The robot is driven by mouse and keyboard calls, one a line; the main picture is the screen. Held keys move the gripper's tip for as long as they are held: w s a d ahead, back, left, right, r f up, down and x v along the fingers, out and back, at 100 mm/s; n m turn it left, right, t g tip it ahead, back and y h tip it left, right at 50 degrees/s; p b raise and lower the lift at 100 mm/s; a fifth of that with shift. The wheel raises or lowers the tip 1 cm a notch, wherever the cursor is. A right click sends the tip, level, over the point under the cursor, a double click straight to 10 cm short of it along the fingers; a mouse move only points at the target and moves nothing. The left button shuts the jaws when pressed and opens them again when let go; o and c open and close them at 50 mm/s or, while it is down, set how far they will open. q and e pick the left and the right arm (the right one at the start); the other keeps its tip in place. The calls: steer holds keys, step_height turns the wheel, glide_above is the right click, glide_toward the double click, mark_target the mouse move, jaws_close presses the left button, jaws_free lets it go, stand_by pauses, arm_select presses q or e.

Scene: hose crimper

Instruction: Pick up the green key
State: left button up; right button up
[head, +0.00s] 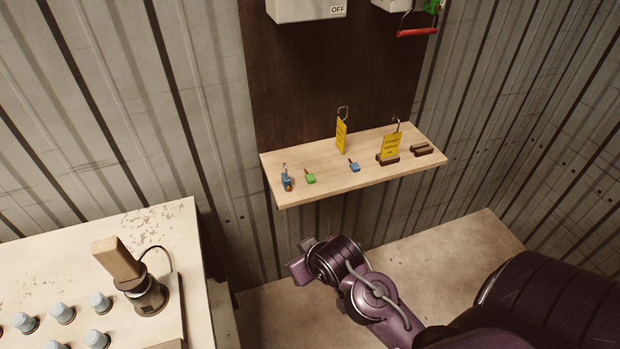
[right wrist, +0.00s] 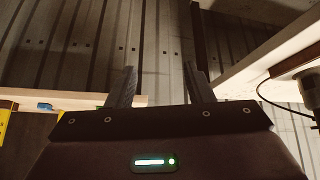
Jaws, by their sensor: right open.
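The green key (head: 310,177) lies on the light wooden shelf (head: 350,184), left of its middle in the head view. A blue padlock (head: 286,182) stands just left of it, and a blue key (head: 354,166) lies to its right. My right gripper (head: 298,271) is below and in front of the shelf, apart from the green key; its fingers are hard to make out there. In the right wrist view the two fingers (right wrist: 159,72) are spread with nothing between them. The green key cannot be made out in that view. My left gripper is not in view.
Yellow tags (head: 391,147) on hooks and dark holders stand on the shelf's right half. A white bench (head: 70,247) with blue buttons and a wooden-handled lever (head: 118,262) is at the left. Boxes hang on the dark panel (head: 335,75) above. Corrugated walls surround the shelf.

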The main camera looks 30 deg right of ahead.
steer(key=w+d+f+m+t+h, duration=0.1)
steer(key=w+d+t, duration=0.3)
steer(key=w+d, duration=0.3)
steer(key=m+t+h, duration=0.2)
steer(key=t, duration=0.2)
glide_toward(312, 179)
steer(key=w, duration=0.2)
steer(key=w+f, duration=0.1)
steer(key=shift+a+f, duration=0.1)
steer(key=shift+a, duration=0.15)
steer(key=shift+w+d, duration=0.2)
steer(key=shift+d, duration=0.05)
steer(key=shift+r+x, duration=0.25)
steer(key=shift+x, duration=0.9)
steer(key=x, duration=0.1)
steer(key=p+x, duration=0.2)
steer(key=x, duration=0.1)
steer(key=shift+d+r, duration=0.3)
steer(key=shift+d, duration=0.05)
steer(key=shift+w+d+f, duration=0.1)
steer(key=shift+w+f, duration=0.15)
steer(key=shift+w, duration=0.35)
jaws_close()
